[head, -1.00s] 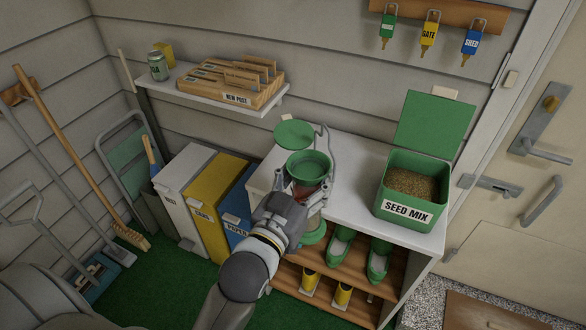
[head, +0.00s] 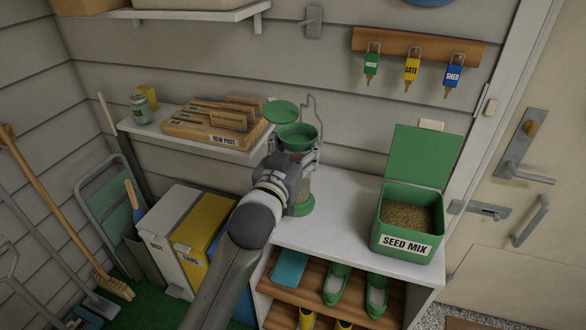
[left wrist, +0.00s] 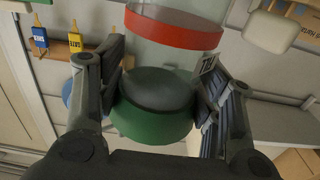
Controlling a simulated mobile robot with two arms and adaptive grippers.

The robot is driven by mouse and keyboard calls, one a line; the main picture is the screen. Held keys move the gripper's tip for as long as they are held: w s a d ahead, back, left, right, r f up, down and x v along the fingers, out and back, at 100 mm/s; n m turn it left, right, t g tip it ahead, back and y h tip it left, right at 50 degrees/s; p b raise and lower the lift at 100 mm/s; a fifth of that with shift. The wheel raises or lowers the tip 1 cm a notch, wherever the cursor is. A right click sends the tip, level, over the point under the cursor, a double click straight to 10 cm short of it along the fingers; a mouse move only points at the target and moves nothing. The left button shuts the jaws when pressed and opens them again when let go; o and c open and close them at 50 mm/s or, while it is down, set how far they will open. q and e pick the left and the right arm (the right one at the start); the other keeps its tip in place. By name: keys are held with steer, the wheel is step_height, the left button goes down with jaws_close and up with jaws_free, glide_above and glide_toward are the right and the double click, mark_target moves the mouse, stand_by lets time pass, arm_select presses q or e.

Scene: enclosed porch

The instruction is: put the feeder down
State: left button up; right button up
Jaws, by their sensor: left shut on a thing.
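The feeder (head: 306,183) is upright, with a clear tube, a red band under its green top cup (head: 297,136) and a green base (head: 304,205). Its round green lid (head: 282,111) is off to the left of the cup, by the wire hanger. My left gripper (head: 296,164) is shut on the feeder near the top; the arm hides part of it. The left wrist view, turned upside down, shows the green cup (left wrist: 152,115) between the fingers and the red band (left wrist: 175,28). The base appears over the left part of the white counter (head: 345,215); I cannot tell whether it touches. My right gripper is not in view.
A green seed mix tin (head: 407,247) with its lid up stands on the counter's right. Between it and the feeder the top is clear. A wall shelf (head: 190,137) with a letter rack (head: 215,127) is close on the left. Bins (head: 172,225) stand below it.

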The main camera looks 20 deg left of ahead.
arm_select(q)
steer(key=w+a+f+p, duration=0.2)
steer(key=w+a+f, duration=0.1)
steer(key=w+f, duration=0.4)
step_height(320, 180, down, 3)
steer(key=shift+w+f, duration=0.15)
steer(key=shift+w, duration=0.1)
steer(key=shift+f, duration=0.1)
steer(key=shift+f, duration=0.15)
steer(key=o, duration=1.5)
